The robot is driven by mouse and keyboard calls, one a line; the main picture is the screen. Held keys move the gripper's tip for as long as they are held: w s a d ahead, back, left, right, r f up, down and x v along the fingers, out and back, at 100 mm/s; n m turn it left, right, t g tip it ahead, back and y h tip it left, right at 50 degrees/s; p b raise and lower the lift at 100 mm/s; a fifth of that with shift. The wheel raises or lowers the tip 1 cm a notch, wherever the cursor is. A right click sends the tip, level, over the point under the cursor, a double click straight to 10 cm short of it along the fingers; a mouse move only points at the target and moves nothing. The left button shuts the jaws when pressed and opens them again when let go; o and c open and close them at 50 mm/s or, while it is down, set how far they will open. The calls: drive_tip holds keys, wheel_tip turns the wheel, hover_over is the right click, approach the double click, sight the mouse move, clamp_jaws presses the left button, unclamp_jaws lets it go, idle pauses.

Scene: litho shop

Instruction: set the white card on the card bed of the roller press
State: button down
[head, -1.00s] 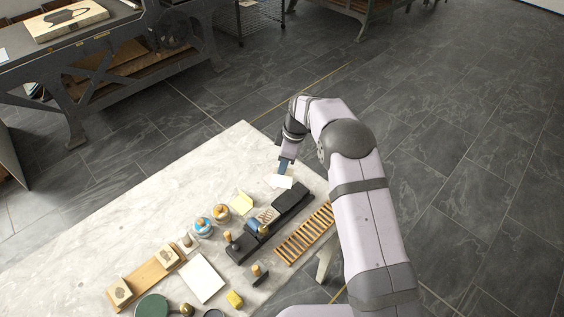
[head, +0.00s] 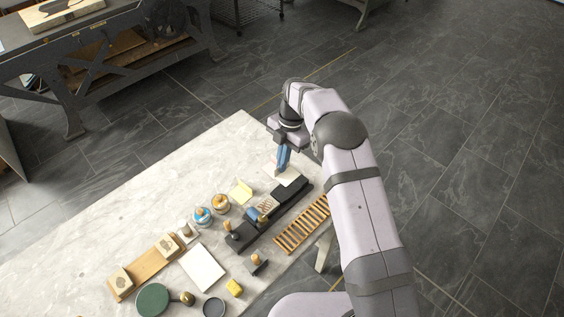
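The white card (head: 287,177) lies at the far right end of the pale table, just beyond the end of the roller press. My gripper (head: 281,168) points down at the card, its blue fingers in front of the card's far part. I cannot tell whether the fingertips touch it or how far apart they are. The roller press (head: 291,195) is a long black bed with a blue roller (head: 252,214) and a wooden-knobbed handle towards its near left end. A small patterned piece (head: 267,205) sits beside the roller. Part of the card is hidden by the fingers.
A slatted wooden rack (head: 301,225) lies right of the press. The table's far left (head: 150,195) is clear.

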sight(282, 175)
drive_tip(key=shift+f, duration=0.2)
drive_tip(key=shift+f+b, duration=1.95)
drive_tip(key=shift+f, duration=1.15)
drive_tip(key=shift+f+b, duration=0.15)
drive_tip(key=shift+b, duration=0.45)
idle(0.4)
drive_tip(key=c, duration=2)
unclamp_jaws()
drive_tip(key=shift+c, duration=1.4)
drive_tip(key=shift+r, duration=0.2)
drive_tip(key=shift+r+p, duration=1.75)
drive_tip(key=shift+r, duration=1.1)
